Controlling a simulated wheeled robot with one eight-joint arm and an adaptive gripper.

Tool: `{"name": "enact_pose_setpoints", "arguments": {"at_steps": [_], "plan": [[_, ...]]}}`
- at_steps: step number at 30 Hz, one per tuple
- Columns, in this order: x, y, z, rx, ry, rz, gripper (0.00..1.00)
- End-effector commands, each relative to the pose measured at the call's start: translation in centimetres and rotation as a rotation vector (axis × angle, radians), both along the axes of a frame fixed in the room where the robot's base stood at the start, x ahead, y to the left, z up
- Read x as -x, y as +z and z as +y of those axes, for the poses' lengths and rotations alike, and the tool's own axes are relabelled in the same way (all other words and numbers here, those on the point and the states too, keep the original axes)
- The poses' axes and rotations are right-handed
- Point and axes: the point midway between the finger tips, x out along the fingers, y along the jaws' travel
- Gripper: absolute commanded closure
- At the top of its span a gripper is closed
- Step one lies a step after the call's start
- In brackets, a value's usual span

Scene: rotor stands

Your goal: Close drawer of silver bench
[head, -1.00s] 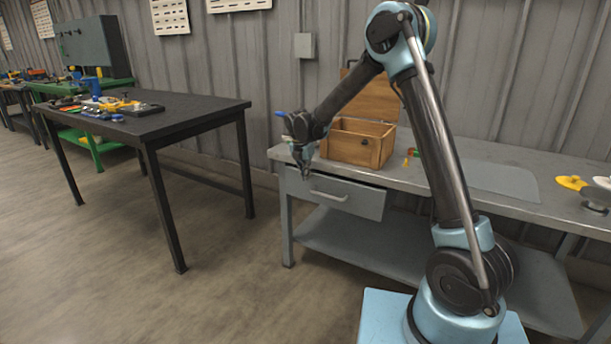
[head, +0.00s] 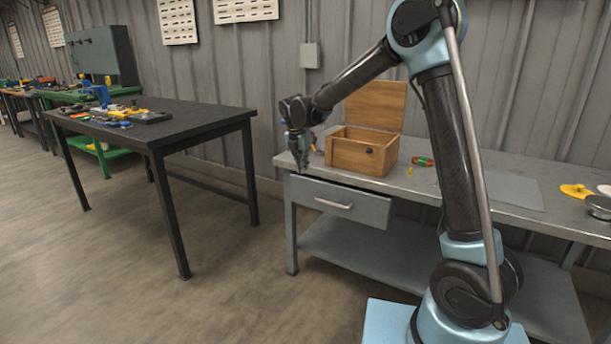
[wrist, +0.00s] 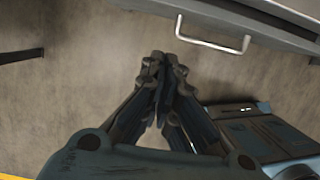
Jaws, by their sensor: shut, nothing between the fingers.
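The silver bench (head: 480,190) stands on the right with a grey drawer (head: 375,210) under the left end of its top. The drawer front has a bar handle (head: 333,204) and a dark gap above it, so it looks slightly out; how far is hard to tell. My gripper (head: 303,168) is at the bench's front left corner, above the drawer's left end in the picture. In the wrist view its fingertips (wrist: 160,62) are together and empty. The drawer handle (wrist: 214,46) shows beyond them, apart from the fingers.
A wooden box (head: 360,152) with its lid up stands on the bench near my gripper. Small coloured items (head: 422,161) lie beside it. A black table (head: 200,120) with tools stands to the left. Open floor (head: 235,260) lies between table and bench.

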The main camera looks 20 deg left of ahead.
Motion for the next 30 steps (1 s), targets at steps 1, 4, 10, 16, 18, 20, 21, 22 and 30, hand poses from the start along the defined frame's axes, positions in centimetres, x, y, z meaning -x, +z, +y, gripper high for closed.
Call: {"name": "enact_pose_setpoints", "arguments": {"at_steps": [1,4,10,16,18,20,21,22,30], "plan": [[0.0,0.2,0.0,-0.001,-0.004,0.000,0.84],[0.0,0.5,-0.4,-0.011,-0.048,-0.001,0.69],[0.0,1.1,-2.8,-0.080,-0.337,-0.010,0.69],[0.1,1.7,-5.7,-0.169,-0.728,-0.020,0.69],[0.2,2.0,-6.7,-0.199,-0.864,-0.024,0.69],[0.3,2.1,-7.6,-0.223,-0.980,-0.027,0.69],[0.4,2.2,-8.1,-0.239,-1.057,-0.030,0.69],[0.5,2.3,-8.5,-0.251,-1.112,-0.032,0.69],[0.9,2.8,-10.8,-0.323,-1.467,-0.043,0.69]]}}
